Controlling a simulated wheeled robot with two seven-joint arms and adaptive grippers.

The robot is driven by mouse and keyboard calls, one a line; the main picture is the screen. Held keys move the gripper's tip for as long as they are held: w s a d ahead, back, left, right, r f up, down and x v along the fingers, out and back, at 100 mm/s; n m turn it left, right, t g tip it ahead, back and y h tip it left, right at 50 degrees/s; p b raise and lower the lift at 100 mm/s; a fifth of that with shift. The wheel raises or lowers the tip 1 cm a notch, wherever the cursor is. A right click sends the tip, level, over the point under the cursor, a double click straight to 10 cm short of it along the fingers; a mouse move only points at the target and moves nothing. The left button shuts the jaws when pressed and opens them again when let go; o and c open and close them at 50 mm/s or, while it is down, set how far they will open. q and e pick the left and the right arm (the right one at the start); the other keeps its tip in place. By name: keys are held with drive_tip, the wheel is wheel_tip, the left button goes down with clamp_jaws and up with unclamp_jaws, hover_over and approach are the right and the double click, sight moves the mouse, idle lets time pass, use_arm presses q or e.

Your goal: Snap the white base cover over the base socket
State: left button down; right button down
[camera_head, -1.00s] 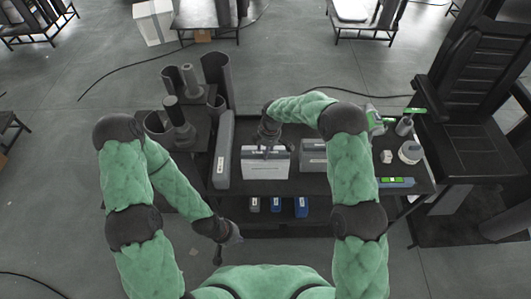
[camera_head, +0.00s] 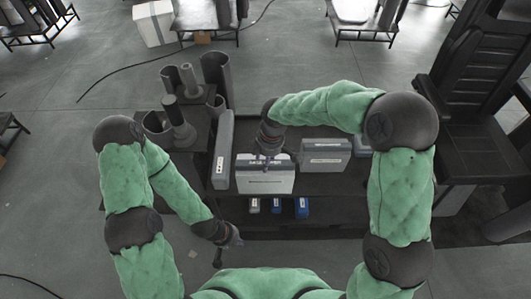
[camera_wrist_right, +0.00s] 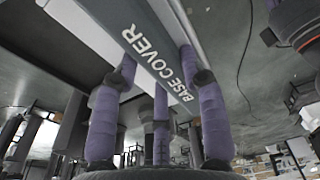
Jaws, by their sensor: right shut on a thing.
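The white base cover (camera_head: 265,182) is a box-shaped panel with a grey top. Its label reads BASE COVER in the right wrist view (camera_wrist_right: 150,45). My right gripper (camera_head: 268,152) is shut on its upper edge from above. In the right wrist view its purple fingers (camera_wrist_right: 158,65) press against the labelled cover. The cover appears raised above the dark workbench. My left gripper (camera_head: 230,237) hangs low in front of the bench, away from the cover; its finger opening is too small to make out. I cannot identify the base socket in these views.
A tall grey panel (camera_head: 223,150) stands left of the cover, and a grey box (camera_head: 325,154) stands to its right. Small grey and blue boxes (camera_head: 278,206) sit on the lower shelf. Dark cylinders (camera_head: 185,130) stand at the left.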

drive_tip(key=shift+s+r, duration=0.5)
drive_tip(key=shift+s, duration=0.3)
drive_tip(key=shift+r+p, duration=0.7)
drive_tip(key=shift+r, duration=0.3)
drive_tip(key=shift+f, duration=0.15)
